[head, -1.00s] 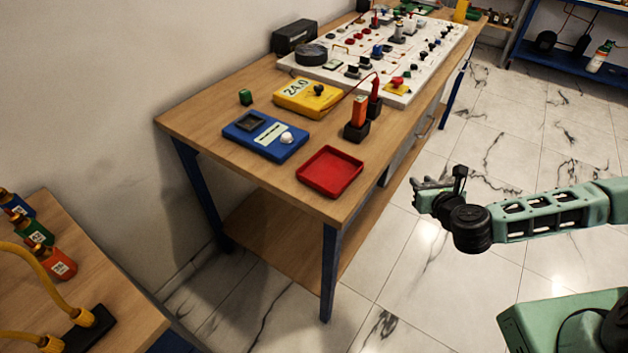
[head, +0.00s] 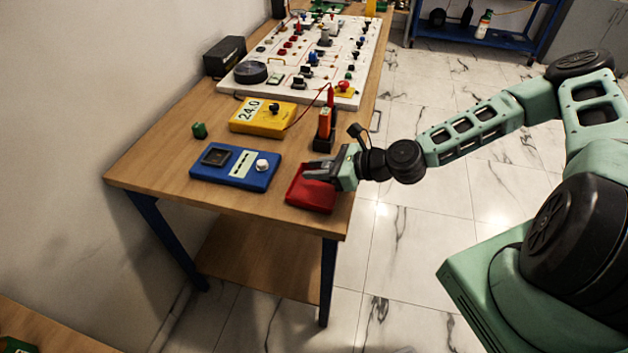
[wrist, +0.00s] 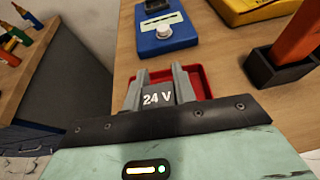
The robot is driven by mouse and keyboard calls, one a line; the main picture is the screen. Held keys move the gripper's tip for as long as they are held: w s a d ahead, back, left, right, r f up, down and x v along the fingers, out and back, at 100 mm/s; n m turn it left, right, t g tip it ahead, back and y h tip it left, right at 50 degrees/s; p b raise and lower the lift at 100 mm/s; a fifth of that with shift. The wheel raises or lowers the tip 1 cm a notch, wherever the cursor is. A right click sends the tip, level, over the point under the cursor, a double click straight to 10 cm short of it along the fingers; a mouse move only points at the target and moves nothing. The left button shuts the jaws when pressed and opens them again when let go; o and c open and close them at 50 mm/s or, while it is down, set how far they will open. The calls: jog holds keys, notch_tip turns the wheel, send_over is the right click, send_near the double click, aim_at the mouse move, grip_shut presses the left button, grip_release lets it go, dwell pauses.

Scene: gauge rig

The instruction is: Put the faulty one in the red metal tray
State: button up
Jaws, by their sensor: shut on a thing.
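The red metal tray (head: 309,198) lies at the near right corner of the wooden table. It also shows in the wrist view (wrist: 205,82), behind and around my fingertips. My gripper (head: 318,169) is over the tray. In the wrist view my gripper (wrist: 160,82) is shut on a small dark grey piece marked 24 V (wrist: 157,98), held between the two grey fingers. The rest of this piece is hidden by the fingers and my wrist. I cannot tell whether it touches the tray.
A blue device with a white knob (head: 236,165) lies left of the tray. A black holder with an orange piece (head: 324,125) stands just behind it. A yellow meter reading 24.0 (head: 262,116), a green block (head: 199,130) and a white component board (head: 300,55) are farther back.

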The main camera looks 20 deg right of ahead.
aim_at(317, 190)
jog(key=shift+f+p, duration=0.35)
jog(key=shift+f, duration=2.1)
jog(key=shift+f, duration=0.1)
jog(key=shift+f+b, duration=0.15)
jog(key=shift+b, duration=0.15)
jog(key=o, duration=1)
jog(key=shift+r, duration=0.25)
